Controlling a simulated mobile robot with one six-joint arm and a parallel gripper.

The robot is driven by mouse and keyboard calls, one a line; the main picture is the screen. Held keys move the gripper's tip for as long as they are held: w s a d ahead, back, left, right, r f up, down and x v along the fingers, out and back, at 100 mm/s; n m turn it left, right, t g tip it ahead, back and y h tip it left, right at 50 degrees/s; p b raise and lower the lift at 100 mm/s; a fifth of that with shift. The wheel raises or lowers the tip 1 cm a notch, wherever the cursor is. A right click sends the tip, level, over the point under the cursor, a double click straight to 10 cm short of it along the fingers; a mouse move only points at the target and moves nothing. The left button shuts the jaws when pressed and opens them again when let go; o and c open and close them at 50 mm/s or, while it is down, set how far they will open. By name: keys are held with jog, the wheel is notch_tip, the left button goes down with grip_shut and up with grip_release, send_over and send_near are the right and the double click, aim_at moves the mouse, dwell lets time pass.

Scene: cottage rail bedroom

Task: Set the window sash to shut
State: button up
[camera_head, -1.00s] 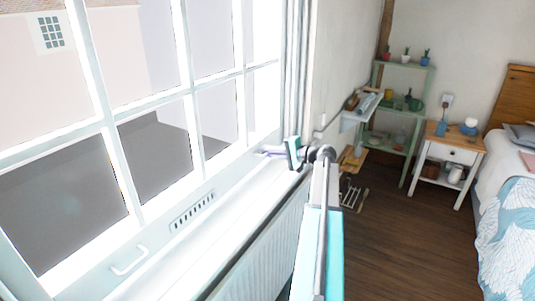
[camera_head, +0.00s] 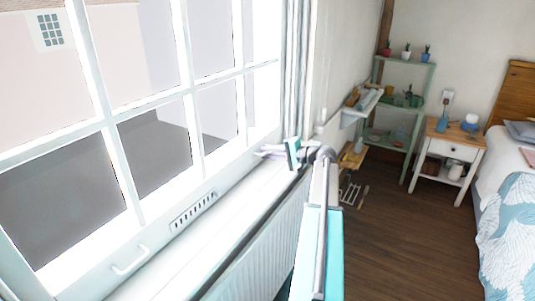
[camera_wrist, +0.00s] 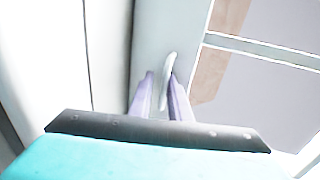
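The white window sash (camera_head: 155,222) spans the left of the head view, with panes and a vent slot in its bottom rail. A white pull handle (camera_head: 130,262) is on the rail at lower left. My gripper (camera_head: 262,152) is by the right end of the bottom rail, above the sill. In the wrist view, its two purple fingers (camera_wrist: 161,88) are apart, on either side of a second white handle (camera_wrist: 167,78). The handle lies closer to the right finger. A gap shows on the left, and I cannot tell whether the right finger touches it.
A ribbed radiator (camera_head: 262,245) stands under the sill (camera_head: 185,262). A wall shelf (camera_head: 360,110), green rack (camera_head: 408,134), nightstand (camera_head: 450,150) and bed (camera_head: 510,215) are to the right.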

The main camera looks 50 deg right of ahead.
dwell(0.3)
jog(key=b+v, duration=0.2)
jog(key=v, duration=1.1)
jog(key=shift+s+r, duration=0.25)
jog(key=shift+s, duration=0.1)
jog(key=shift+d, duration=0.1)
jog(key=shift+s, duration=0.1)
